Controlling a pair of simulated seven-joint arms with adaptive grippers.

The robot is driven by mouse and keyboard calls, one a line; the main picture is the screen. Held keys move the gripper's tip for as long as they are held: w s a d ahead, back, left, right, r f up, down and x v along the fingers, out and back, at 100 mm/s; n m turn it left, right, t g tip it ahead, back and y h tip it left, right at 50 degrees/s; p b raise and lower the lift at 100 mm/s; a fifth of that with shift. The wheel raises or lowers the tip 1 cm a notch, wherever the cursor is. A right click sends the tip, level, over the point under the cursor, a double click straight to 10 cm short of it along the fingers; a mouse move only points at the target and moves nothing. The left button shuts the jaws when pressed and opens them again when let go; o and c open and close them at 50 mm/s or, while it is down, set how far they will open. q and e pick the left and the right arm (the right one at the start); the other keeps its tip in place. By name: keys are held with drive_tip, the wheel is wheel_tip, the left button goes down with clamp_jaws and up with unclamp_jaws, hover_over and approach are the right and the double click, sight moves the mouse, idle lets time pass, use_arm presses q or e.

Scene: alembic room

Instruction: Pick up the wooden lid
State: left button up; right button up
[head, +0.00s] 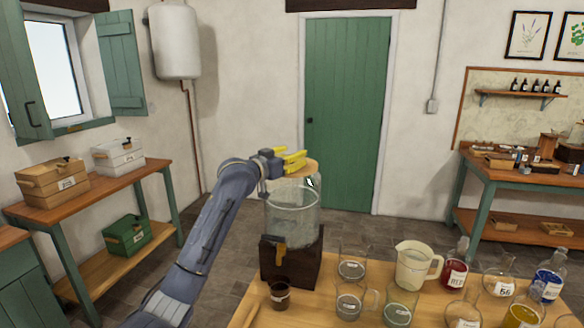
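The wooden lid (313,168) is a light tan disc at the top of the glass jar (292,217). I cannot tell whether it rests on the jar or is just above it. The jar stands on a dark wooden base with a tap at the front. My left gripper (300,159) has yellow fingers and lies over the lid, hiding much of it. Its fingers are partly seen from the side, so I cannot tell whether they grip the lid. My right gripper is not in view.
The wooden table (335,306) holds a small dark brown cup (279,295), several glass beakers, a cream jug (416,266) and a red labelled bottle (455,265) to the right of the jar. A green door (345,110) is behind. Air above the table's right side is clear.

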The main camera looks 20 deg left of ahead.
use_arm(q)
clamp_jaws()
drive_tip(key=shift+r, duration=0.15)
idle(0.5)
